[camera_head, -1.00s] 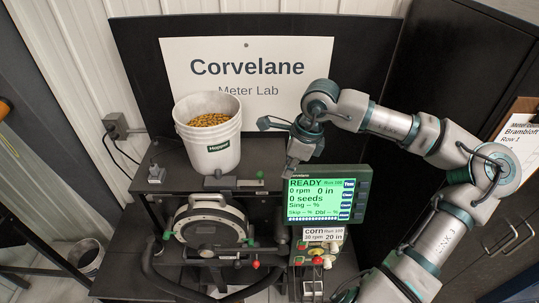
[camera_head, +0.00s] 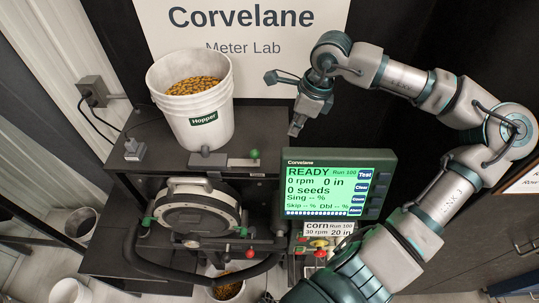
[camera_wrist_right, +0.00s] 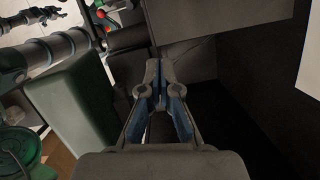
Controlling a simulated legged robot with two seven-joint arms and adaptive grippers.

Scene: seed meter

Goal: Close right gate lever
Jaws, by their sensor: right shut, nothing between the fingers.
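A small lever or slide with a green knob (camera_head: 254,154) sits on the bench top just right of the white hopper (camera_head: 193,100) in the head view. I cannot tell whether this is the right gate lever, or whether it is open or closed. My right gripper (camera_head: 295,130) hangs above and behind the display, right of the green knob and apart from it. It is shut and empty, with the fingertips together in the wrist view (camera_wrist_right: 158,72). A dark gripper-like shape (camera_wrist_right: 42,15), probably my left gripper, shows small at the wrist view's upper left.
The lit display (camera_head: 325,190) stands between my right forearm and the bench. Below the hopper is a round seed meter (camera_head: 195,212) with a curved black hose. A red knob (camera_head: 250,254) sits beside it. The Corvelane sign (camera_head: 240,30) stands behind.

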